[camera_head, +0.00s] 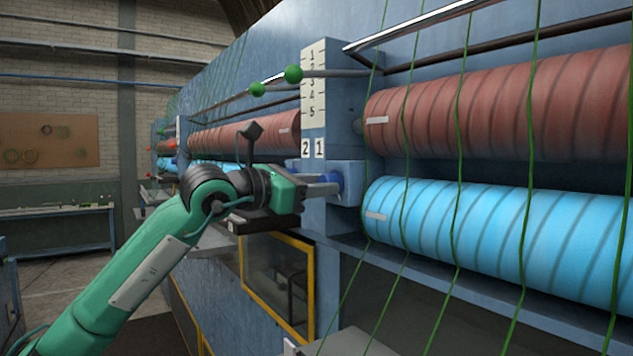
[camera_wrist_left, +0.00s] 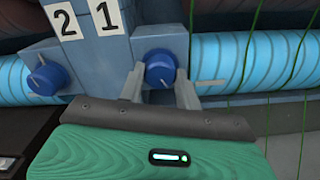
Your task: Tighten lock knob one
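The blue lock knob under label 1 (camera_head: 337,179) sits on a blue block at the machine's front. It also shows in the left wrist view (camera_wrist_left: 160,69). My left gripper (camera_head: 329,184) points at this knob. In the left wrist view my left gripper (camera_wrist_left: 160,80) is open, one finger to each side of the knob. The fingertips are at or very near its sides; I cannot tell whether they touch. A second blue knob (camera_wrist_left: 47,75), under label 2, stands to the left and is clear of the fingers. My right gripper is not in view.
A plate numbered 1 to 5 (camera_head: 313,85) stands above the labels. Green-balled levers (camera_head: 293,74) stick out beside it. A red roller (camera_head: 500,105) and a light-blue roller (camera_head: 500,235) lie to the right, with green strands (camera_head: 459,120) hanging across them.

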